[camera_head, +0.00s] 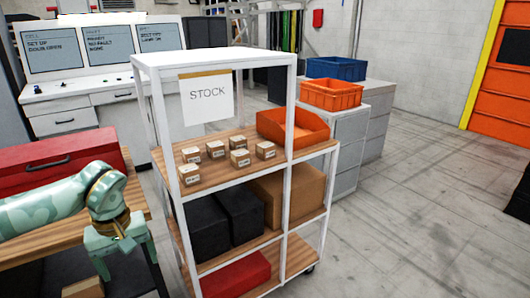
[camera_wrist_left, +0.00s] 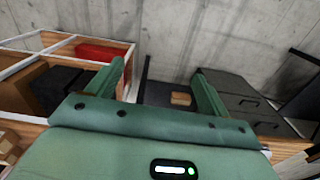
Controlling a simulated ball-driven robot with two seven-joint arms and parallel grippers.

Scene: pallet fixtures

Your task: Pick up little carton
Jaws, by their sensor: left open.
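Several little cartons (camera_head: 239,157) stand on the upper wooden shelf of the white stock rack in the head view. Some cartons also show at the lower left edge of the left wrist view (camera_wrist_left: 9,152). My left gripper (camera_head: 128,266) is open and empty, pointing down, left of the rack and away from those cartons. In the left wrist view, my left gripper (camera_wrist_left: 158,66) has its fingers wide apart. A small brown box (camera_wrist_left: 180,98) shows lower down between them, well beyond the fingertips. My right gripper does not show.
The white rack (camera_head: 160,125) has posts around its shelves and a STOCK sign (camera_head: 207,95). An orange bin (camera_head: 293,130) stands right of the cartons. Black boxes (camera_head: 240,213) and a larger brown box (camera_head: 290,193) fill the shelf below. A red toolbox (camera_head: 50,165) lies on the left bench.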

